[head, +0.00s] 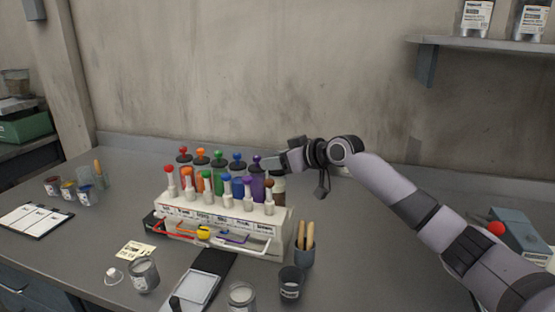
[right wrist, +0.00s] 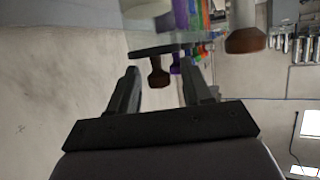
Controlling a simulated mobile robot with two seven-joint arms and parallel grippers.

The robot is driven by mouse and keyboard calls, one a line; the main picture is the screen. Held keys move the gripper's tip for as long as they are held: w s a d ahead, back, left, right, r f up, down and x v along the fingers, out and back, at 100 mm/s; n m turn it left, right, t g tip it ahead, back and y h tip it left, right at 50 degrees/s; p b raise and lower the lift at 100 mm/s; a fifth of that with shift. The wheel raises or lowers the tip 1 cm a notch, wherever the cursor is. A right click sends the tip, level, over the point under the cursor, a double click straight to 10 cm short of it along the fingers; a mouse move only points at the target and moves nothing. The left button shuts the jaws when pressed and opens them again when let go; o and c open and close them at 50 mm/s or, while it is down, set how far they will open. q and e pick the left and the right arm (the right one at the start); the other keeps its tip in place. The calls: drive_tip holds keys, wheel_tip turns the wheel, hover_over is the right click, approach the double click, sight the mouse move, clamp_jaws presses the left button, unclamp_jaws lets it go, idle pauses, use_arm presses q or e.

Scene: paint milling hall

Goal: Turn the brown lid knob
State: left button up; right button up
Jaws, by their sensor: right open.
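The brown lid knob (right wrist: 158,74) shows in the right wrist view on a dark round lid (right wrist: 150,50). My right gripper (right wrist: 162,82) is open, with one finger on each side of this knob and gaps visible between. In the head view my right gripper (head: 270,163) is over the back right end of the white rack (head: 215,212). It hides the brown knob there; the jar below (head: 279,188) shows partly. A second brown knob (head: 269,184) tops the front-row piece at the rack's right end, and it shows in the right wrist view (right wrist: 246,40). My left gripper is out of view.
Jars with red, orange, green, blue and purple (head: 256,159) knobs stand in the back row. Matching front-row knobs rise before them.

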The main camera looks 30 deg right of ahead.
clamp_jaws()
drive_tip(key=shift+m+h, duration=0.3)
drive_tip(key=shift+h, duration=0.1)
drive_tip(key=shift+a+f+m+t+h, duration=0.15)
drive_tip(key=shift+m+t+h, duration=0.15)
drive_tip(key=shift+m+h, duration=0.45)
drive_tip(key=m+h, duration=0.3)
drive_tip(key=h, duration=0.1)
drive_tip(key=shift+m+g+h, duration=0.9)
drive_tip(key=shift+m+h, duration=1.55)
